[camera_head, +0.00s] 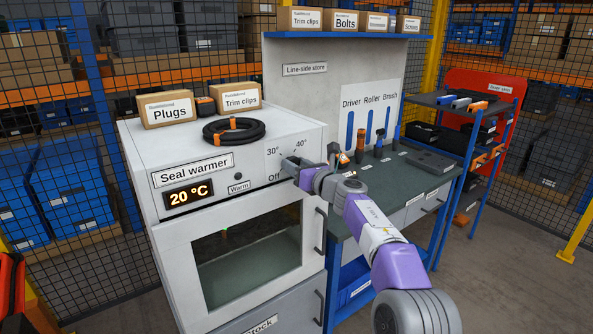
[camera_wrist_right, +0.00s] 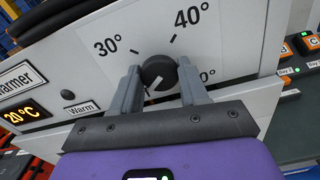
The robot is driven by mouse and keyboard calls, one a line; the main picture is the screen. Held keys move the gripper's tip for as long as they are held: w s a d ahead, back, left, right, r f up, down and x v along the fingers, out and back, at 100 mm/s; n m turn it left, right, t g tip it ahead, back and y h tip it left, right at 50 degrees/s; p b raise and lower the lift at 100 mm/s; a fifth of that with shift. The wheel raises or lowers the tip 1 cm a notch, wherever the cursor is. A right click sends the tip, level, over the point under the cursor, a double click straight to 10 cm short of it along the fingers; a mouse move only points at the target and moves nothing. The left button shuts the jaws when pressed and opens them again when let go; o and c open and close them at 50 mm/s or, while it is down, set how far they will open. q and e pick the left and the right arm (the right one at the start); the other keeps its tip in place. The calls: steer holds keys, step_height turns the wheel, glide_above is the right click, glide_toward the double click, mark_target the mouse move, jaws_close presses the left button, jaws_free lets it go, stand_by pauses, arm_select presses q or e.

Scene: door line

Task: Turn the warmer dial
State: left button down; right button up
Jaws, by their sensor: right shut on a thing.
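The seal warmer (camera_head: 235,190) is a white cabinet with a display (camera_head: 188,194) reading 20 °C. Its dark round dial (camera_wrist_right: 158,70) shows in the right wrist view, under printed 30° and 40° marks. A white pointer line on the dial points down and to the left. My right gripper (camera_head: 290,167) is at the dial and hides most of it in the head view. Its two grey fingers (camera_wrist_right: 159,80) are shut on the dial, one on each side. A further mark ending in 0° is partly hidden by the right finger. My left gripper is not in view.
The Warm lamp (camera_wrist_right: 67,94) looks dark. The glass oven door (camera_head: 247,258) below is shut, with a handle (camera_head: 320,231) at its right. A black hose coil (camera_head: 234,130) and boxes lie on top. A workbench (camera_head: 410,185) with hand tools stands to the right.

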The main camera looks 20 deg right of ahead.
steer(key=shift+n+b, duration=0.3)
steer(key=shift+n, duration=0.5)
steer(key=o, duration=1)
steer(key=shift+o, duration=0.2)
steer(key=b+v, duration=0.2)
steer(key=v, duration=0.5)
steer(key=shift+s, duration=0.25)
